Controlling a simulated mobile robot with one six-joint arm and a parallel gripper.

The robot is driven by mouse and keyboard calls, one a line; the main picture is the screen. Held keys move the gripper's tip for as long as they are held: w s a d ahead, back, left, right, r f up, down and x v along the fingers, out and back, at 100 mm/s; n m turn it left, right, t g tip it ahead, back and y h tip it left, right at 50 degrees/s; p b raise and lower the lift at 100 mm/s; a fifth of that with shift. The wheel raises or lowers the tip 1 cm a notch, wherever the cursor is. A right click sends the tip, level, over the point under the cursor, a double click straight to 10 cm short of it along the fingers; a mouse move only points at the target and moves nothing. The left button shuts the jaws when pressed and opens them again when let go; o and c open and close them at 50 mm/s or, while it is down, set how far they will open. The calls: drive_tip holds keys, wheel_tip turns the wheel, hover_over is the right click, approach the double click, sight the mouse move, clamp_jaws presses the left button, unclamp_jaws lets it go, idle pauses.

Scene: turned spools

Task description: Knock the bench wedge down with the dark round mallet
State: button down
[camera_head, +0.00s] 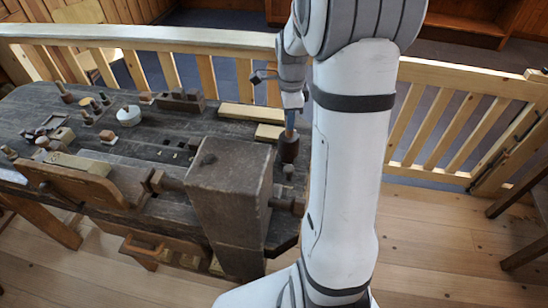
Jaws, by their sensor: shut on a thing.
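My gripper (291,103) points down at the right end of the dark workbench (160,158), partly beside my white arm. It is shut on the upper part of the dark round mallet, which hangs upright; a bluish length shows between gripper and head. The mallet's dark brown head (289,149) is low over the bench top. A small greyish piece (288,169) shows just below the head and may be the bench wedge. It is too small to tell its shape, or whether the head touches it.
A large dark wooden vise block (230,172) stands left of the mallet. Pale wood bars (250,113) lie behind it. A white round pot (129,115) and several spools and tools crowd the bench's left. A wooden railing (440,125) runs behind; my arm hides part of the right.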

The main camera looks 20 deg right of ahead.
wheel_tip(320, 180, up, 3)
drive_tip(key=shift+r+p, duration=0.1)
drive_tip(key=shift+p, duration=1)
drive_tip(key=shift+f+b, duration=1.45)
drive_tip(key=shift+f, duration=0.55)
drive_tip(key=shift+r+p, duration=1.15)
drive_tip(key=shift+r, duration=0.5)
